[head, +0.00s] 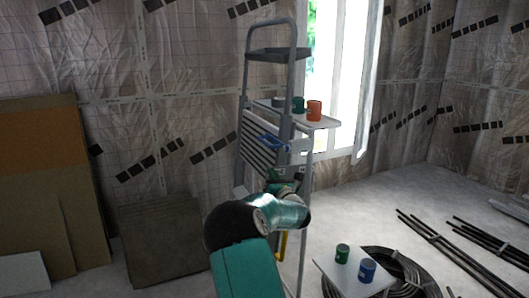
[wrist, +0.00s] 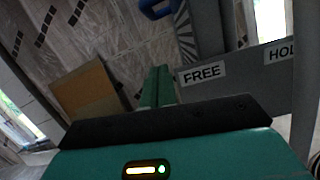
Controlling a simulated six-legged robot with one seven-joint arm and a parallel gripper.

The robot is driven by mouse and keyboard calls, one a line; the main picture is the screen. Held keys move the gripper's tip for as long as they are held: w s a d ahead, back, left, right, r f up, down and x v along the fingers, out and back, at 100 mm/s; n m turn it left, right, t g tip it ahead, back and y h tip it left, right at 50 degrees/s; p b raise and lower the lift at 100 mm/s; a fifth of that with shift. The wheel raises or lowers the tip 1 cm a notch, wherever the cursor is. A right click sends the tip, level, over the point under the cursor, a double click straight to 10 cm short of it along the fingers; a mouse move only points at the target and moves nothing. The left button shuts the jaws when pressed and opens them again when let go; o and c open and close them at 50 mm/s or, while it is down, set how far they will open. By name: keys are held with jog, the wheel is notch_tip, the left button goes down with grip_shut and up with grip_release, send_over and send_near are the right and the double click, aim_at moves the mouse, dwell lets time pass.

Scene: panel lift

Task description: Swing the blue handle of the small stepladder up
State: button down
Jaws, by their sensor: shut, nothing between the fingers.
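The small grey stepladder (head: 245,130) stands upright against the back wall, with a high loop rail and a striped panel on its front. The blue handle (head: 272,142) is on that panel, near its right side. Part of the blue handle (wrist: 155,8) also shows at the top of the wrist view, beyond and apart from my fingertips. My gripper (wrist: 157,72) is shut and empty, its green fingers together just left of a grey plate (wrist: 235,78) labelled "FREE" and, partly cut off, "HOL". In the head view my arm hides the ladder's lower part.
A low white board (head: 345,280) at lower right bears a green and a blue can. Cable coils and black rods (head: 450,250) lie on the right floor. Boards (head: 160,240) lean at left.

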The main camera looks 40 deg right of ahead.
jog(key=w+d+r, duration=0.3)
jog(key=w+r, duration=0.3)
jog(key=w, duration=0.1)
jog(key=shift+w, duration=0.4)
jog(key=shift+w+d+f, duration=0.1)
jog(key=shift+f, duration=0.05)
